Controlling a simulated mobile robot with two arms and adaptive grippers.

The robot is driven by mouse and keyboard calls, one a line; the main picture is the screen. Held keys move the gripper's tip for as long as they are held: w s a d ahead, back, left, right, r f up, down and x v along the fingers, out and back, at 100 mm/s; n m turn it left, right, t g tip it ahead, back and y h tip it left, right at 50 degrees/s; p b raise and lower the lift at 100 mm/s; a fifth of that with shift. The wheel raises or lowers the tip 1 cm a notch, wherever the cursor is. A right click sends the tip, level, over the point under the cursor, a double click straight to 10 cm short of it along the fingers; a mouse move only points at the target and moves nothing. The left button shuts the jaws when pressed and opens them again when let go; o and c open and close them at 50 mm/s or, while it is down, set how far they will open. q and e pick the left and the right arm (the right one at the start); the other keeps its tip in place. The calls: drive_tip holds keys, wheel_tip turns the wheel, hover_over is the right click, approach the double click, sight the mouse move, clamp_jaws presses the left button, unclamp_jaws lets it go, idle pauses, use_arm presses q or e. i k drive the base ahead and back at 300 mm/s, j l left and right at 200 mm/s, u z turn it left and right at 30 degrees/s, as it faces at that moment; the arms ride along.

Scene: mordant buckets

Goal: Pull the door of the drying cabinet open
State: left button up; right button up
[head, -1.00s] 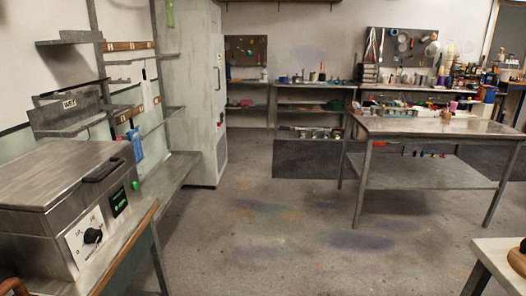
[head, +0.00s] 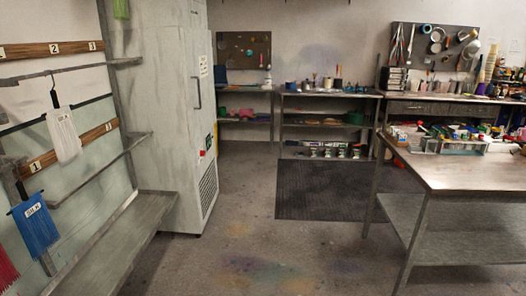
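The drying cabinet (head: 170,120) is a tall pale grey upright unit left of centre in the head view. Its door side faces right and is seen at a steep angle. A dark vertical handle (head: 197,93) sits on that side, with a vent grille (head: 208,190) low down and small labels above and below the handle. The door looks closed. Neither of my grippers shows in the view.
A rack with numbered wooden rails (head: 52,50) and hanging cloths stands at left, with a low bench (head: 105,250). A metal worktable (head: 470,172) stands at right. A dark mat (head: 322,190) lies before the back shelves. The floor between cabinet and table is clear.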

sight(196, 44)
drive_tip(key=i+j+u, duration=0.15)
drive_tip(key=i+u, duration=0.15)
drive_tip(key=i, duration=0.65)
drive_tip(key=i+l+u, duration=0.1)
drive_tip(key=i+u, duration=0.2)
drive_tip(key=i, duration=0.65)
